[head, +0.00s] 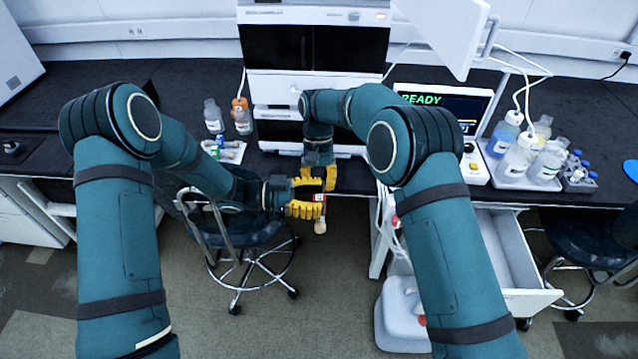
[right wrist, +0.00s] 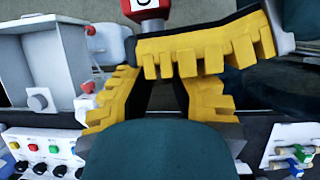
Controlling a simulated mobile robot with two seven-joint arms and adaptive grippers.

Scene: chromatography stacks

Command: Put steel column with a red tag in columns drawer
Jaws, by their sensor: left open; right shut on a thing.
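The steel column with a red tag (head: 320,226) is held below the bench front in the head view. Its pale lower end points down, and its upper part is hidden by yellow fingers. Its red tag with a white label (right wrist: 150,6) shows at the top edge of the right wrist view. My right gripper (head: 328,181) is shut on the column from above. My left gripper (head: 314,199) is open, with its yellow fingers close beside the column and the right gripper. An open white drawer (head: 520,252) stands under the bench at the right; I cannot read a label on it.
A stool (head: 240,228) stands below the grippers. A white instrument stack (head: 315,85) is on the bench behind them. A display reading READY (head: 440,105) and a tray of bottles (head: 515,178) stand at the right. A white container (head: 400,315) is on the floor beside the drawer.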

